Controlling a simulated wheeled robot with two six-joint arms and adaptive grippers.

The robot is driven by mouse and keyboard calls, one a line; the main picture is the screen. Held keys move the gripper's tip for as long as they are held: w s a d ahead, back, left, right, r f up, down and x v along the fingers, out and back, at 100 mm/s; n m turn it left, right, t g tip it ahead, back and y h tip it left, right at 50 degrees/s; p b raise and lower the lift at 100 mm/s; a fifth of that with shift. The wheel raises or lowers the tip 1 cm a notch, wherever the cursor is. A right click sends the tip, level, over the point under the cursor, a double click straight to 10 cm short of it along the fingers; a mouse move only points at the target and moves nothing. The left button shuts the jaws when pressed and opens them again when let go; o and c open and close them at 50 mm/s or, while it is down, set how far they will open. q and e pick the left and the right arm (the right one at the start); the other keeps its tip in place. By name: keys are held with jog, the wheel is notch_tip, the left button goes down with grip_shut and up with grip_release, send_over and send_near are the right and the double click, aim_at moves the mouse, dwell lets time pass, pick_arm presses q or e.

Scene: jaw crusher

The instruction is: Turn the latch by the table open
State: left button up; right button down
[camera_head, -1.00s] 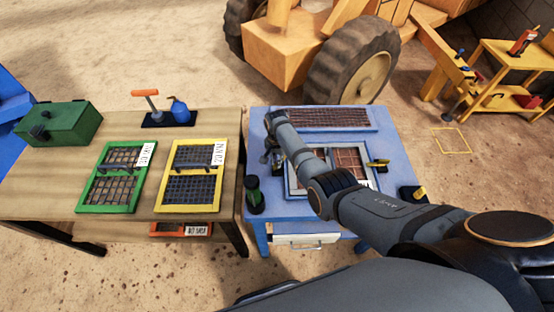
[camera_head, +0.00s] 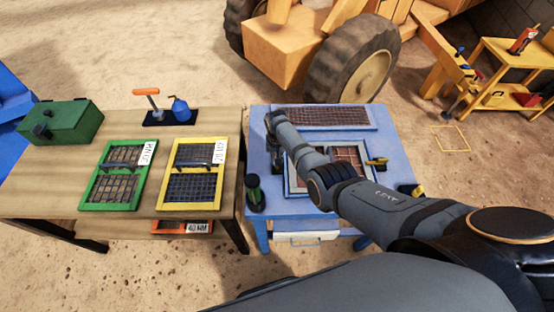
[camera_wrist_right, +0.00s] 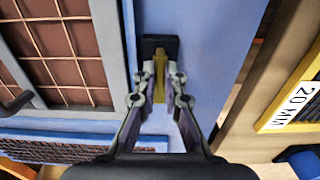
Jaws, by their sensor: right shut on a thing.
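The blue table (camera_head: 385,125) carries a framed mesh panel (camera_head: 290,185). A latch (camera_wrist_right: 160,62) with a yellow handle on a black base sits on the blue surface beside the panel's grey frame, in the right wrist view. My right gripper (camera_wrist_right: 161,85) is shut on that yellow handle, its fingers on either side. The handle lies roughly along the fingers in that view. In the head view, my right gripper (camera_head: 272,150) is at the table's left side and my arm hides the latch. A second yellow-handled latch (camera_head: 376,162) shows right of the panel. My left gripper is out of view.
A wooden table (camera_head: 60,185) on the left holds a green-framed screen (camera_head: 112,204), a yellow-framed screen (camera_head: 190,204) and a green box (camera_head: 62,122). A dark green bottle-like item (camera_head: 254,192) stands near the blue table's left edge. A large tyre (camera_head: 335,65) stands behind.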

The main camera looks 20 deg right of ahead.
jog(key=shift+s, duration=0.1)
dwell(0.3)
jog(key=c, duration=1.4)
grip_release()
jog(key=shift+c, duration=0.2)
notch_tip(320, 180, up, 12)
jog(key=shift+f, duration=0.1)
